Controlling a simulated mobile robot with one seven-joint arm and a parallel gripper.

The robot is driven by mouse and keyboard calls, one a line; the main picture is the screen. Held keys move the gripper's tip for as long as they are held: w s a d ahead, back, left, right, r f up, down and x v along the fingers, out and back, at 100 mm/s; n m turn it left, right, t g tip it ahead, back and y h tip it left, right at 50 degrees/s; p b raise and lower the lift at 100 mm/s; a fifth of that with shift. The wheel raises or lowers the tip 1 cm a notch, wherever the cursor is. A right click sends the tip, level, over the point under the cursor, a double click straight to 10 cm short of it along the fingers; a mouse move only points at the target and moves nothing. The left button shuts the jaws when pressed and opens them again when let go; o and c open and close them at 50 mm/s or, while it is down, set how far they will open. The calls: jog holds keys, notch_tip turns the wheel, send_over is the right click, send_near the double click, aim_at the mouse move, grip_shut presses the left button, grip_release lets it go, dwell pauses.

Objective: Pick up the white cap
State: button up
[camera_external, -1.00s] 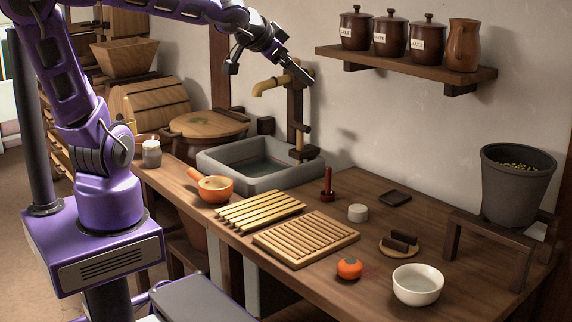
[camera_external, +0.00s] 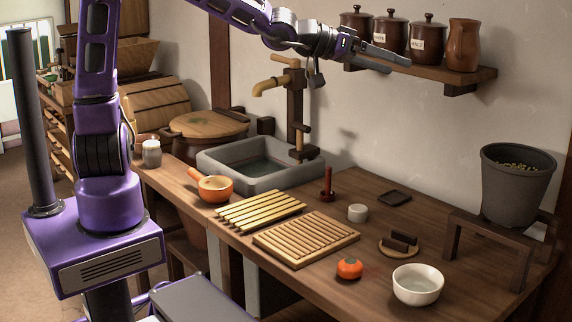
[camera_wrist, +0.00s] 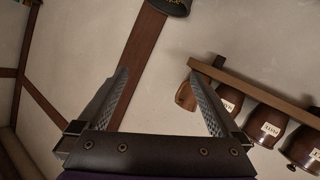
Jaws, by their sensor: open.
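My gripper (camera_external: 392,62) is high above the counter, in front of the wall shelf and well up from the cap. Its two fingers are spread apart with nothing between them in the wrist view (camera_wrist: 158,75).
The shelf (camera_external: 470,76) with jars is close by my gripper.

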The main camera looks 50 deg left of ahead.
jog(key=w+a+f+n+t+b, duration=0.1)
jog(key=w+a+f+n, duration=0.2)
jog(key=a+f+n, duration=0.35)
jog(key=w+a+f+n+b, duration=0.1)
jog(key=w+a+f+n, duration=0.25)
jog(key=a+n, duration=0.6)
jog(key=s+a+f+n, duration=0.2)
jog(key=f+n, duration=0.3)
jog(key=f, duration=0.4)
jog(key=s+a+f+n+y+b, duration=0.1)
jog(key=s+a+f+n, duration=0.2)
jog(key=f+n, duration=0.3)
jog(key=s+a+f+n+y+b, duration=0.1)
jog(key=a+f+n, duration=0.3)
jog(key=f, duration=0.8)
jog(key=shift+s+a+n+g, duration=0.35)
jog(key=shift+s+n, duration=0.45)
jog(key=shift+n, duration=0.4)
jog(key=shift+w+d+f, duration=0.1)
jog(key=shift+w+f, duration=0.1)
jog(key=shift+w, duration=0.05)
jog(key=b, duration=0.2)
send_near(355, 208)
jog(key=x, duration=0.3)
jog(key=shift+d+r, duration=0.15)
jog(key=shift+d, duration=0.2)
jog(key=shift+a+b+x, duration=0.15)
jog(key=shift+x, duration=1.3)
jog(key=shift+a+b+x, duration=0.15)
jog(key=shift+x, duration=1.35)
